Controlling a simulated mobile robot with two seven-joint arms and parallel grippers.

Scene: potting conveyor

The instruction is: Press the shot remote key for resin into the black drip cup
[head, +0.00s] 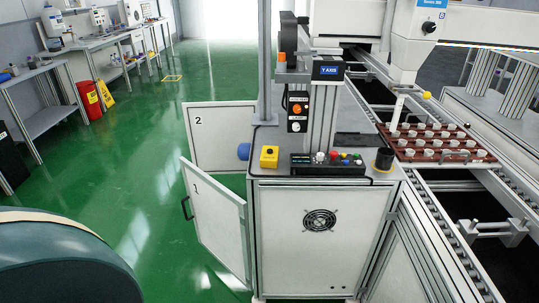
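A black cup (384,158), which looks like the drip cup, stands on a yellow base at the right end of the white cabinet top (280,178). A black key panel (328,165) with several coloured knobs and buttons lies on the cabinet top to its left. A small yellow box (269,158) with a dark button on top stands further left. I cannot tell which of these carries the shot key. No resin is visible in the cup from this angle. Neither of my grippers is in view.
Cabinet doors marked 1 (215,215) and 2 (222,135) stand open on the left. An upright post (265,65) and the Y-axis column (323,110) rise from the cabinet. A dispensing head (411,45) hangs over a red-brown tray (430,153) on the conveyor.

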